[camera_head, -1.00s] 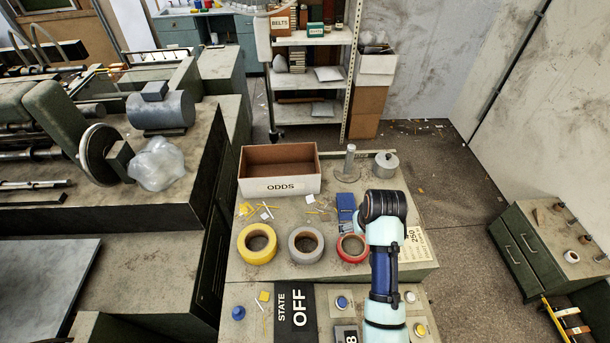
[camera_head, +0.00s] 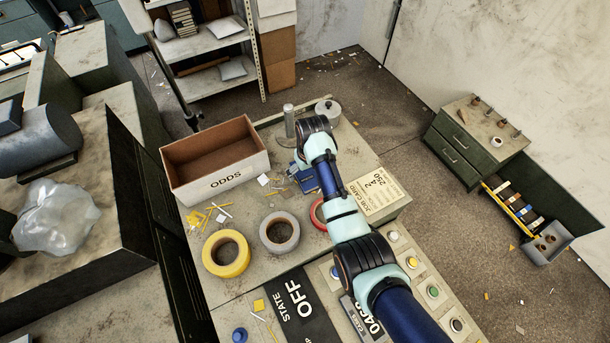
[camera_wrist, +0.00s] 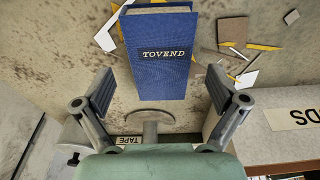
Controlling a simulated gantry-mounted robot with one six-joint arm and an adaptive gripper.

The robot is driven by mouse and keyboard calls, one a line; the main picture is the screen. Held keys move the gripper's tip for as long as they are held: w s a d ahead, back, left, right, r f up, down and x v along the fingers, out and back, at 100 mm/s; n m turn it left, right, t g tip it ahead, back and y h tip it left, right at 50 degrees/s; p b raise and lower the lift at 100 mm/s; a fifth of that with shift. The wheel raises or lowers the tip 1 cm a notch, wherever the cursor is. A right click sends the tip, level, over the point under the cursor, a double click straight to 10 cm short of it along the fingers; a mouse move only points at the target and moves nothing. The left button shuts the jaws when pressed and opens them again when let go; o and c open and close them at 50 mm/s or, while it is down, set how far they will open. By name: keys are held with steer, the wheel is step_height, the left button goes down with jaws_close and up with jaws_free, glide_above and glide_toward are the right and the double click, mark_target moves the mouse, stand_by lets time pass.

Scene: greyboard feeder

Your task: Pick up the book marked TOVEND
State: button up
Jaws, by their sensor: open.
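The height of the fingers above the bench is hard to tell. My arm hides the rest of the book and the gripper there.
The open ODDS box (camera_head: 226,181) stands left of the book. Yellow (camera_head: 227,254), grey (camera_head: 279,232) and red tape rolls (camera_head: 318,214) lie in front. A metal post on a round base (camera_head: 290,121) and a lidded pot (camera_head: 328,110) stand behind. Paper scraps lie around.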

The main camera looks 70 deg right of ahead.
mark_target(306, 174)
step_height(306, 174, down, 2)
steer(key=shift+w+d+f, duration=0.1)
steer(key=shift+w, duration=0.05)
steer(key=c, duration=1.3)
step_height(306, 174, up, 20)
steer(key=p, duration=0.3)
steer(key=shift+c, duration=0.2)
